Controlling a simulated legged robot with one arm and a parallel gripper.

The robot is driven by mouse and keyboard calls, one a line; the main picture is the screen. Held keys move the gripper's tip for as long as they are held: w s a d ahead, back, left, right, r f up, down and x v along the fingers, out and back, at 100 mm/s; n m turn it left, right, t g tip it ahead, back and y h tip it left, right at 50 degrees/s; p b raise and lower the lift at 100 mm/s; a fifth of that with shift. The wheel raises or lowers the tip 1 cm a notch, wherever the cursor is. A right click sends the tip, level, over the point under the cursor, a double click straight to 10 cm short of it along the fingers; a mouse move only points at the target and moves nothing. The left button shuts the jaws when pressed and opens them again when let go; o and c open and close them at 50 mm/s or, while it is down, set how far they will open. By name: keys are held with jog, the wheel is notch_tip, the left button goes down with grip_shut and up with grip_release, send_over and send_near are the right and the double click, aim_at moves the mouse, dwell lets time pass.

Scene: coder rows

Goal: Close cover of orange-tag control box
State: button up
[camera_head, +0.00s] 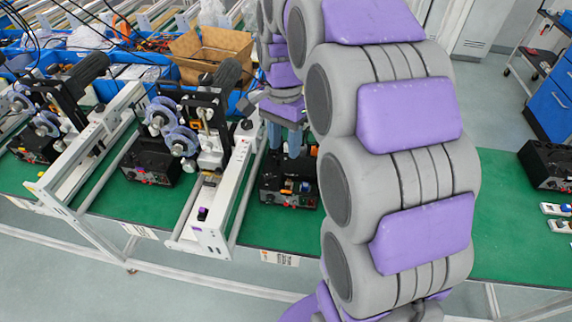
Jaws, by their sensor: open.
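A black control box (275,199) sits on the green bench left of my arm, with small orange, blue and white parts on its top and knobs on its front. A tag with some orange on it (279,258) is on the bench edge below this box. My gripper (284,150) hangs over the back of the box, fingers pointing down, open, with nothing seen between them. I cannot tell whether the fingers touch the box. The cover is not clear at this size, and my arm may hide the box's right side.
Coder machines with blue reels (181,140) and white rails (222,190) stand close on the left. Other black control boxes sit at left (150,166) and far right (545,165). A cardboard box (210,52) and blue bins are behind.

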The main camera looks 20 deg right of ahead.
jog(key=s+a+f+n, duration=0.1)
jog(key=s+n, duration=0.3)
jog(key=s, duration=0.4)
jog(key=s+a+f+n, duration=0.2)
jog(key=s+f+n, duration=0.1)
jog(key=s, duration=0.6)
jog(key=s+a+f+n, duration=0.1)
jog(key=s+f+n, duration=0.2)
jog(key=s+n, duration=0.2)
jog(key=s, duration=0.3)
jog(key=shift+s+a+n+h, duration=0.15)
jog(key=shift+a+n+h, duration=0.1)
jog(key=shift+n+h, duration=0.05)
